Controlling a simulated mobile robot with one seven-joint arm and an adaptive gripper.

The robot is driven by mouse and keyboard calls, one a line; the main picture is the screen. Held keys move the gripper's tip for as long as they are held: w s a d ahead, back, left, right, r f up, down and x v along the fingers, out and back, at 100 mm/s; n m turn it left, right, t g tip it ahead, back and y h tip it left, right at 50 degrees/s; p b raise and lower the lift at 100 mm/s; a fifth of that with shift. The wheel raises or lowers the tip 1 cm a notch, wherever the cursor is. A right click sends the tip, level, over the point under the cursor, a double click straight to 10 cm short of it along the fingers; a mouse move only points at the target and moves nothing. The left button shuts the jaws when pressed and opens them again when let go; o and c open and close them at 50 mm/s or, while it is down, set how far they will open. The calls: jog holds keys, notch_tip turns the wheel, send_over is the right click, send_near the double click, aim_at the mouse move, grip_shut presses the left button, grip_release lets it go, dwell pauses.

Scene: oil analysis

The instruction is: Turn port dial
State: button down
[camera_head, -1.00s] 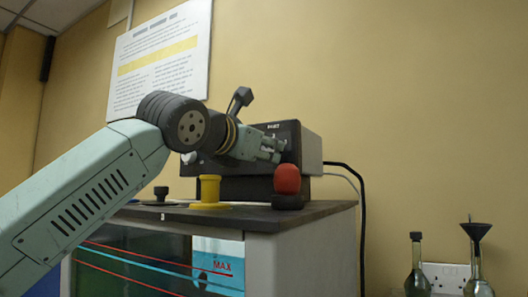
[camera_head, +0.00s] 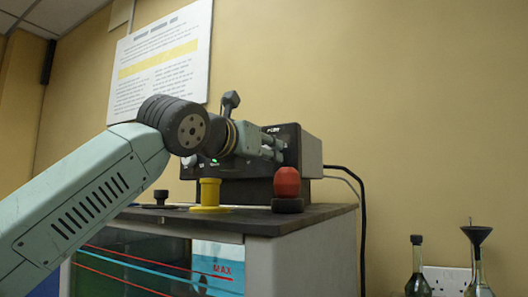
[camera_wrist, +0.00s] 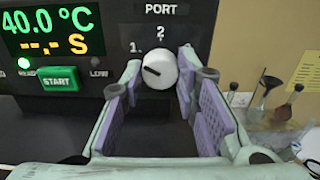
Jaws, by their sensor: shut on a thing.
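The port dial (camera_wrist: 160,69) is a round white knob on the dark front panel, under the word PORT. A "1" is printed at its upper left and a "2" above it. Its dark pointer line points left and slightly up, nearest the "1" side. My gripper (camera_wrist: 160,72) has its pale green fingers with lilac pads on both sides of the dial, shut on it. In the head view my gripper (camera_head: 270,148) is at the front of the dark instrument (camera_head: 312,156), and it hides the dial.
The wrist view shows a lit display (camera_wrist: 50,32) and a green START button (camera_wrist: 60,79) at left. In the head view, a red-topped object (camera_head: 287,183) and a yellow spool-shaped piece (camera_head: 209,195) stand on the bench top (camera_head: 250,219) below my gripper. Bottles (camera_head: 417,272) are at lower right.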

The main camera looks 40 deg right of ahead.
jog(key=c, duration=1.2)
grip_release()
jog(key=v, duration=1.2)
